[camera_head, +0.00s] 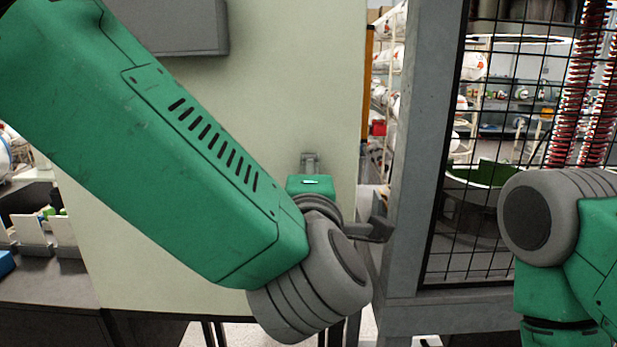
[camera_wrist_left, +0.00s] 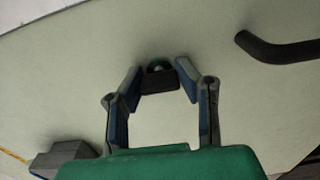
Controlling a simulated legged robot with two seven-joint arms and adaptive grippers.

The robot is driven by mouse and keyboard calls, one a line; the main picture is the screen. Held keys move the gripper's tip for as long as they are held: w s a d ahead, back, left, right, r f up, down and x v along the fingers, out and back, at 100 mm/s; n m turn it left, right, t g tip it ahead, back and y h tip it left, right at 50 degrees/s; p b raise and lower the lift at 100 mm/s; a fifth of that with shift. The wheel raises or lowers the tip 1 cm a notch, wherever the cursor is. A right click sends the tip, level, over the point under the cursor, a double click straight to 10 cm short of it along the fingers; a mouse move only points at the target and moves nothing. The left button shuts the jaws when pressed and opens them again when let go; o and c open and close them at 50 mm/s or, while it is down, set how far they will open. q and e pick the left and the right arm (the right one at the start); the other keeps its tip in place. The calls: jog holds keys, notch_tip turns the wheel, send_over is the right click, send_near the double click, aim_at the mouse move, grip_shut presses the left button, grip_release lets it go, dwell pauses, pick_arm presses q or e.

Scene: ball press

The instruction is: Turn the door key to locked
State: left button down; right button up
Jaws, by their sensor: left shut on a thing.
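The key (camera_wrist_left: 160,80) is a small dark block in the left wrist view, in front of a round shiny lock part (camera_wrist_left: 159,66) on the pale green door (camera_wrist_left: 60,95). My left gripper (camera_wrist_left: 159,76) is shut on the key, with one fingertip on each side. In the head view the door (camera_head: 270,90) fills the middle left. My left gripper (camera_head: 310,161) shows there only in part, above my wrist, and the key cannot be made out. My right arm enters at the right, but its gripper is out of view.
A dark door handle (camera_head: 373,231) sticks out right of my left wrist and also shows in the wrist view (camera_wrist_left: 280,49). A grey frame post (camera_head: 412,150) and black wire mesh (camera_head: 480,230) stand to the right. A grey box (camera_head: 165,25) is at the top.

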pick_arm(q)
jog(key=shift+s+d+f, duration=0.1)
jog(key=shift+f, duration=0.15)
jog(key=c, duration=1.2)
grip_release()
jog(key=shift+o, duration=0.2)
jog(key=shift+d, duration=0.1)
jog(key=shift+r, duration=0.1)
jog(key=shift+s, duration=0.25)
jog(key=s, duration=1.1)
jog(key=shift+s+d, duration=0.1)
